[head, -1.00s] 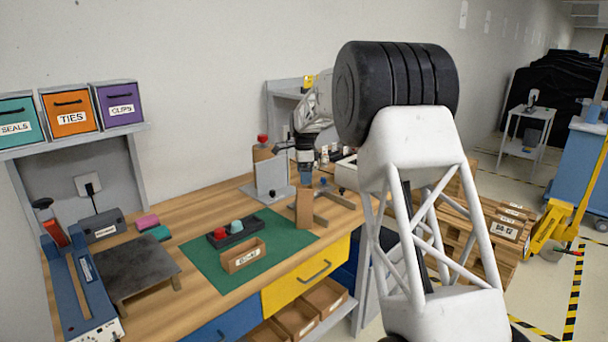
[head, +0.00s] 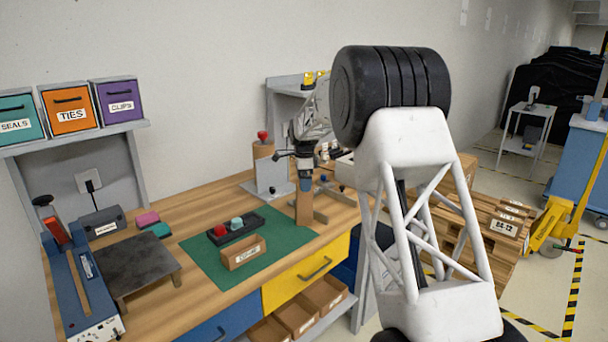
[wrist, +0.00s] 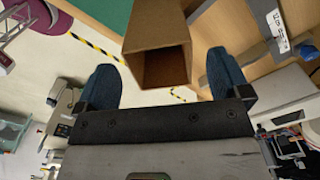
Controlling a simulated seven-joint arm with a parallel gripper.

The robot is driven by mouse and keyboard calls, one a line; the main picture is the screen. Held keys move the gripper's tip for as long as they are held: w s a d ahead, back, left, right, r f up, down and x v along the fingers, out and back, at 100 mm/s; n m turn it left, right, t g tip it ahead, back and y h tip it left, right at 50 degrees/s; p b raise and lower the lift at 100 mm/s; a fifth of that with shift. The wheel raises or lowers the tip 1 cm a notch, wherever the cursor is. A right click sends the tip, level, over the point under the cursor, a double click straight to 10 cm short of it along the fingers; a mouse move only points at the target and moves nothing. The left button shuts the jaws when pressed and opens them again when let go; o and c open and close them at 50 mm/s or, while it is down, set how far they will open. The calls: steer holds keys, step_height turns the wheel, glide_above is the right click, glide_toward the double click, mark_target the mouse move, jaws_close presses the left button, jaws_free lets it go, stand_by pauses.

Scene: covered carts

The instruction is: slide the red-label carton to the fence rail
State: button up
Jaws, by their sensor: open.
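A tall brown carton (head: 304,206) stands upright near the front edge of the bench, at the right corner of the green mat. No red label shows on the sides I see. My gripper (head: 306,178) is open just above its top in the head view. In the wrist view the carton (wrist: 158,32) shows its open hollow end, between and beyond the blue fingertips of my gripper (wrist: 163,84); gaps show on both sides, with no clear contact. A low wooden rail (head: 338,194), possibly the fence rail, lies on the bench right of the carton.
A black button box (head: 236,231) and a small labelled box (head: 243,253) sit on the green mat (head: 205,262). A grey metal bracket (head: 271,176) stands behind the carton. The yellow drawer (head: 300,281) is below the bench edge. The mat's left part is clear.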

steer(key=shift+f, duration=2.05)
steer(key=c, duration=1)
steer(key=shift+w+d, duration=0.25)
steer(key=shift+d, duration=0.45)
steer(key=o, duration=1)
steer(key=shift+r, duration=0.15)
step_height(320, 180, up, 7)
steer(key=shift+r, duration=0.2)
